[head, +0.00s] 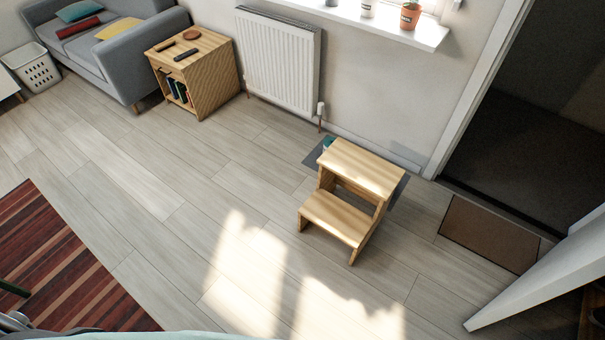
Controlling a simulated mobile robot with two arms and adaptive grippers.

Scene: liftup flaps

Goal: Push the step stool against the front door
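The wooden step stool (365,168) with two treads stands upright on the floor, right of the middle in the head view. Its lower tread faces the lower left and its taller back is toward the wall. The white front door (550,281) stands open at the right, its edge reaching into the room. The stool is apart from the door, with floor and a brown doormat (487,234) between them. Neither of my grippers shows in the head view.
A dark grey mat (314,157) lies partly under or behind the stool, with a small green item (328,143) there. The dark doorway (540,135) is at the right. A radiator (279,62), side table (214,86) and sofa (112,55) line the wall. The middle floor is clear.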

